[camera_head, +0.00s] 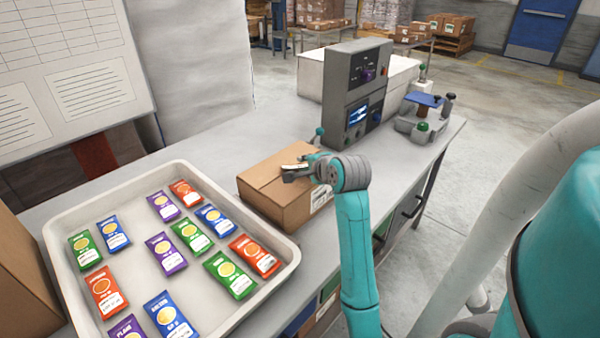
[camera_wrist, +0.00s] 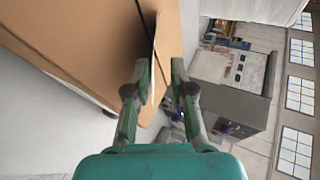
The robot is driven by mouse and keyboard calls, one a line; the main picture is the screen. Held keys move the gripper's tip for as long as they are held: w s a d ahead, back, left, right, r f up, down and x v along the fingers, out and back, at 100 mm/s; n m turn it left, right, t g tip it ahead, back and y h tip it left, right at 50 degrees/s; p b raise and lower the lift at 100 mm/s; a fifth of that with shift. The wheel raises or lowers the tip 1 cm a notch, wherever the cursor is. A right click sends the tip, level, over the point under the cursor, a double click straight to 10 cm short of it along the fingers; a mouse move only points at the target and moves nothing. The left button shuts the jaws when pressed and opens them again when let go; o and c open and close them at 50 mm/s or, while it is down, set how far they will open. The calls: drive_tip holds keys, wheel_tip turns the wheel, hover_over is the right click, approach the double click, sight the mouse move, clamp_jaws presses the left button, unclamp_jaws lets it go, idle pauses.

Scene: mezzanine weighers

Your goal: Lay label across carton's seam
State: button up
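The brown cardboard carton (camera_head: 262,192) sits closed on the grey bench, right of the tray. In the wrist view its brown face (camera_wrist: 85,35) fills the upper left. A thin pale strip, seemingly the label (camera_wrist: 154,75), shows nearly edge-on between my fingers in the wrist view. A small white patch also shows at my fingers in the head view. My gripper (camera_head: 290,172) is just over the carton's top. In the wrist view my gripper (camera_wrist: 160,72) has its fingertips visibly apart, the strip between them. I cannot tell whether the strip touches the carton.
A pale tray (camera_head: 58,262) of colourful packets stands left of the carton. A grey control unit (camera_head: 345,85) stands behind, with a device with a blue plate (camera_head: 424,99) to its right. Bare bench (camera_head: 235,140) lies behind the tray.

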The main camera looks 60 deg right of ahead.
drive_tip(key=v, duration=0.7)
drive_tip(key=shift+s+a+r, duration=0.15)
drive_tip(key=shift+s+a, duration=0.1)
drive_tip(key=shift+s, duration=0.05)
wheel_tip(320, 180, up, 8)
drive_tip(key=s+a, duration=0.1)
drive_tip(key=s, duration=0.1)
drive_tip(key=shift+a+f, duration=0.25)
drive_tip(key=shift+s, duration=0.1)
